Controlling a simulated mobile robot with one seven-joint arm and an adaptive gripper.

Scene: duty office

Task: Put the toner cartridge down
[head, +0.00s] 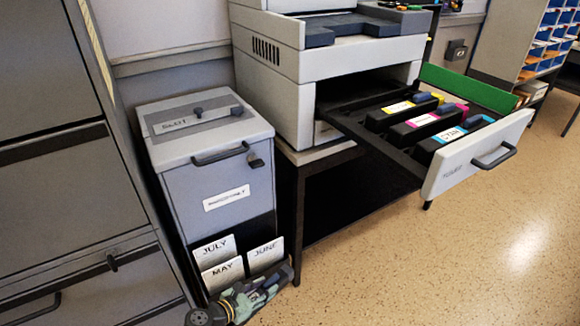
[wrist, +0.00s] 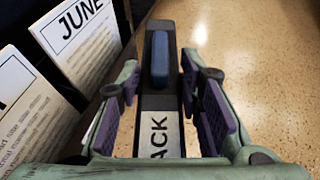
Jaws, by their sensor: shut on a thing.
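My gripper (wrist: 166,100) is shut on a black toner cartridge (wrist: 158,112), with one finger on each side. The cartridge has a blue-grey grip on top and a white label on which "ACK" shows. The near end of the cartridge is hidden by my gripper. In the head view my gripper (head: 243,304) is low at the bottom, in front of the grey cabinet's lower opening. A printer drawer (head: 440,176) stands pulled out at the right. It holds cartridges with yellow (head: 398,107), magenta (head: 424,121) and cyan (head: 450,136) labels.
Cards marked July (head: 214,250), May (head: 222,273) and June (head: 265,255) stand in the grey cabinet (head: 225,170), close to my gripper. A printer (head: 300,70) sits on a dark stand. Speckled floor (head: 400,260) is clear to the right.

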